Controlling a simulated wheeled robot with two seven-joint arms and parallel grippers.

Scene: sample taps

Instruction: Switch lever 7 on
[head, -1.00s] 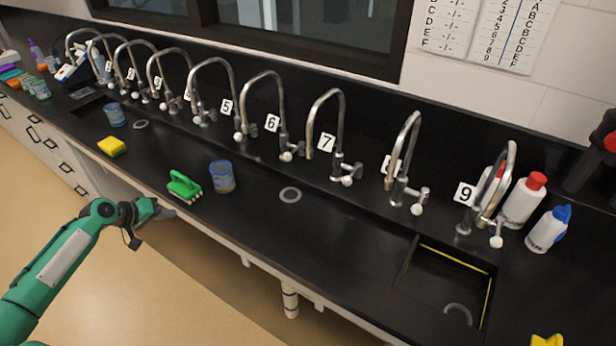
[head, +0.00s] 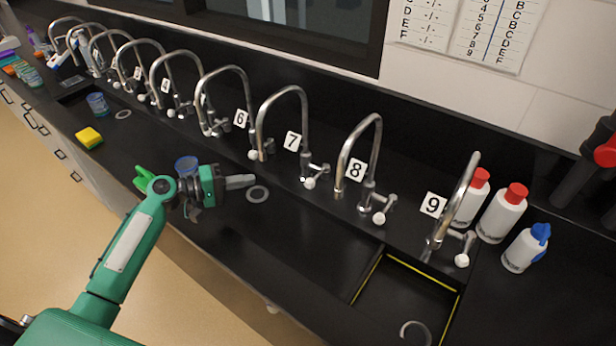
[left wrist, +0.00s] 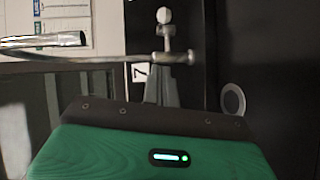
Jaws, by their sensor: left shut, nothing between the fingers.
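Tap 7 (head: 304,130) is a curved metal tap at the back of the black counter, with its number card (head: 292,140) beside its pipe. Its lever (head: 311,182) has a white knob and sits low at the tap's base. In the left wrist view the picture is turned sideways; the lever's white knob (left wrist: 164,15) shows at the top, with the 7 card (left wrist: 140,72) below it. My left gripper (head: 252,181) is shut and empty above the counter, left of the lever and apart from it. Its fingers (left wrist: 162,88) point toward the tap. My right gripper is out of view.
Taps 6 (head: 226,95) and 8 (head: 360,150) stand on either side. A blue cup (head: 186,163) and green brush (head: 143,175) are partly hidden behind my left arm. A drain ring (head: 258,194) lies near the fingertips. A sink (head: 405,300) opens at front right.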

